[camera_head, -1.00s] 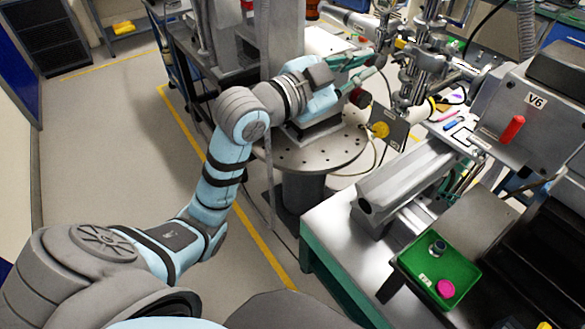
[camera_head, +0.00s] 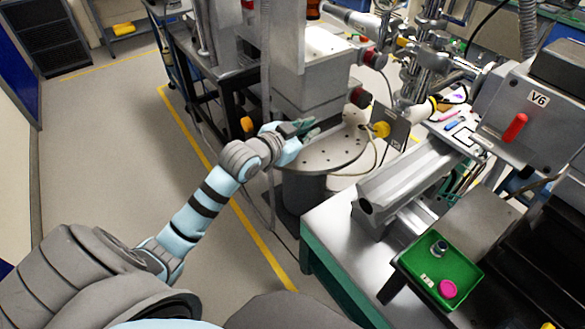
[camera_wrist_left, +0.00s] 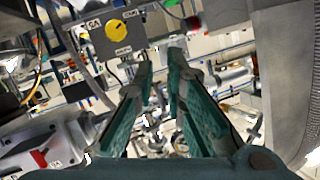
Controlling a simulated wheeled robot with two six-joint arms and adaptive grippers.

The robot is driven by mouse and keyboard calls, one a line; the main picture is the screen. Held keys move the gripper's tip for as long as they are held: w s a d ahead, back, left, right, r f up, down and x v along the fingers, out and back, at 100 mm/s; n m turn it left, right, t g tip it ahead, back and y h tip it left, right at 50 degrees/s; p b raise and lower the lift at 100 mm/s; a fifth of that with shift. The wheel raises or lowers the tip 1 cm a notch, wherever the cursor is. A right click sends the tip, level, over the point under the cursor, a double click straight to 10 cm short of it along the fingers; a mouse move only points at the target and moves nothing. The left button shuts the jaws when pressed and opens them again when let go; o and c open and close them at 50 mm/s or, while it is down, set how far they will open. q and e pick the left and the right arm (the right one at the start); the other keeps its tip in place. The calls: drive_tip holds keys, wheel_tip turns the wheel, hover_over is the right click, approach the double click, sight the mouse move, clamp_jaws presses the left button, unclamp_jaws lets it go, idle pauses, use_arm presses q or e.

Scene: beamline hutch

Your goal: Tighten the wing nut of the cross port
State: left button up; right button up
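The steel vacuum cross assembly (camera_head: 418,72) stands at the upper right of the head view. Its wing nut is too small to make out for certain. My left gripper (camera_head: 312,125) is over the left side of the round perforated table, apart from the cross. In the left wrist view its two green fingers (camera_wrist_left: 162,58) are spread with an empty gap between them. Metal fittings behind the gap are cluttered and hard to tell apart. My right gripper is not in view.
A plate with a yellow knob (camera_head: 381,130) stands right of the round table (camera_head: 325,155). The V6 unit (camera_head: 525,115) has a red handle. A green tray (camera_head: 462,270) holds a small metal part and a pink disc. Floor on the left is clear.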

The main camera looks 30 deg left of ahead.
use_arm(q)
drive_tip(key=s+a+f+n+g+y, duration=0.1)
drive_tip(key=a+f+n+g, duration=0.1)
drive_tip(key=f, duration=1.2)
drive_tip(key=shift+s+a+y+b, duration=0.3)
drive_tip(key=shift+a+b, duration=0.05)
drive_tip(key=shift+a, duration=0.15)
